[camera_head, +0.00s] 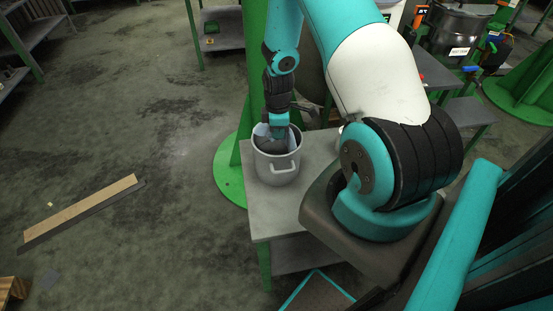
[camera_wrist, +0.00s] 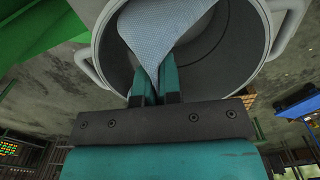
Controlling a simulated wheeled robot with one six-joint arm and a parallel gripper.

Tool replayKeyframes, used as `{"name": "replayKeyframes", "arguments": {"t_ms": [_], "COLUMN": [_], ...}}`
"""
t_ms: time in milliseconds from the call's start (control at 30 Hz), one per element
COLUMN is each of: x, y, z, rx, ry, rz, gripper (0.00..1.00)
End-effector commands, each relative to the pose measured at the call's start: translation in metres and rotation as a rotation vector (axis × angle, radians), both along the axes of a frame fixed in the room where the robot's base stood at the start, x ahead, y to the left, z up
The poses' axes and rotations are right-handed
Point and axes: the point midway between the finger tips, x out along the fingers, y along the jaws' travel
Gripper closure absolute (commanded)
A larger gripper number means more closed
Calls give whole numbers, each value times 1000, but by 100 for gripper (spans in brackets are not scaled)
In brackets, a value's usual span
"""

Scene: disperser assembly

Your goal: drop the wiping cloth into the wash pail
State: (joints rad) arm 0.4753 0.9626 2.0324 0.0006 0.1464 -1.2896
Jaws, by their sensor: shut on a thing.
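The wash pail (camera_head: 278,170) is a grey metal pot with side handles, upright on the small grey table. In the wrist view its rim (camera_wrist: 257,62) curves around my gripper. My gripper (camera_head: 279,132) points down at the pail's mouth. In the wrist view its teal fingers (camera_wrist: 156,82) are shut on the wiping cloth (camera_wrist: 165,28), a pale blue textured piece. The cloth hangs within the pail's opening, still pinched at one end. Whether it touches the pail's floor cannot be told.
The grey table (camera_head: 262,220) has bare room in front of the pail. A green post (camera_head: 232,175) with a round base stands close behind it at the left. A dark pot (camera_head: 455,30) stands at the back right. A plank (camera_head: 80,210) lies on the floor at left.

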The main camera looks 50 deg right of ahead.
Motion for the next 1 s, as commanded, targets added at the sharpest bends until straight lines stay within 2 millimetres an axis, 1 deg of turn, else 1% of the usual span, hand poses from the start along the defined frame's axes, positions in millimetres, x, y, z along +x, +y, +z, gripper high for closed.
{"name": "replayKeyframes", "arguments": {"t_ms": [133, 200, 267, 300, 467, 567, 600, 633, 800, 833, 867, 900, 933, 967, 1000], "x": [0, 0, 0, 0, 0, 0, 0, 0, 0, 0, 0, 0, 0, 0, 0], "y": [0, 0, 0, 0, 0, 0, 0, 0, 0, 0, 0, 0, 0, 0, 0], "z": [1, 1, 1, 1, 1, 1, 1, 1, 1, 1, 1, 1, 1, 1, 1], "rx": [0, 0, 0, 0, 0, 0, 0, 0, 0, 0, 0, 0, 0, 0, 0], "ry": [0, 0, 0, 0, 0, 0, 0, 0, 0, 0, 0, 0, 0, 0, 0], "rz": [0, 0, 0, 0, 0, 0, 0, 0, 0, 0, 0, 0, 0, 0, 0], "gripper": [100, 81, 67, 65, 65, 44, 35, 33, 33, 28, 21, 12, 5, 0, 0]}}
